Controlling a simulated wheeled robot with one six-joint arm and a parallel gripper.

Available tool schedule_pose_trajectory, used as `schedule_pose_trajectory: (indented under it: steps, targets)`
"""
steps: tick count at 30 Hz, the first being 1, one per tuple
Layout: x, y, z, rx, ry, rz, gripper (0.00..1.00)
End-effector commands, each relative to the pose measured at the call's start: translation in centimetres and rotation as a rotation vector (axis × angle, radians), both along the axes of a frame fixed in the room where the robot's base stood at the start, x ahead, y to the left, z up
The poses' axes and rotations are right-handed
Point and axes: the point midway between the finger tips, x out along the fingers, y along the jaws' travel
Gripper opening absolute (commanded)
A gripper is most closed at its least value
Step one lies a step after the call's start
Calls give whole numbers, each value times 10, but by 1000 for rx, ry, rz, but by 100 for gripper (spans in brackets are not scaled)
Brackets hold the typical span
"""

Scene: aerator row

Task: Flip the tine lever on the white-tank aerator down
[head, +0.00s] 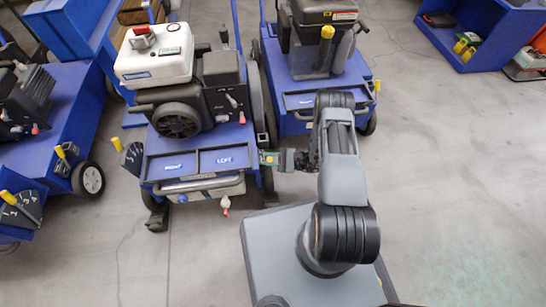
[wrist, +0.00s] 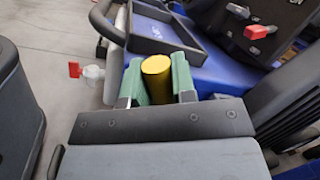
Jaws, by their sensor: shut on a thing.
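The white-tank aerator (head: 185,95) stands upper left of centre in the head view, with a white tank (head: 155,55) on top and a blue deck. My gripper (head: 270,158) is at the right front corner of its deck, beside the black tray. In the wrist view, the green fingers of my gripper (wrist: 159,84) are shut on a yellow handle (wrist: 157,68), one finger on each side. It appears to be the tine lever. The lever's lower part is hidden behind the gripper, and its tilt cannot be told.
Another aerator (head: 315,100) stands close on the right. A blue machine (head: 60,110) is at the left. A yellow-tipped lever (head: 118,144) sits by a dial at the deck's left. A red-tipped valve (head: 225,203) hangs in front.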

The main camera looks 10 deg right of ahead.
Motion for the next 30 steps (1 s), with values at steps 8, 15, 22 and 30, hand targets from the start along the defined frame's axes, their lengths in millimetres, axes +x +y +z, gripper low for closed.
schedule_pose_trajectory:
  steps: [8, 15, 22, 30]
  targets:
    - [-3, 1, 0, 2, -4, 7, 0]
    - [-2, 1, -1, 1, -4, 6, 36]
    - [-1, -1, -1, 0, -3, 1, 36]
    - [-7, -36, -6, 1, -3, -5, 36]
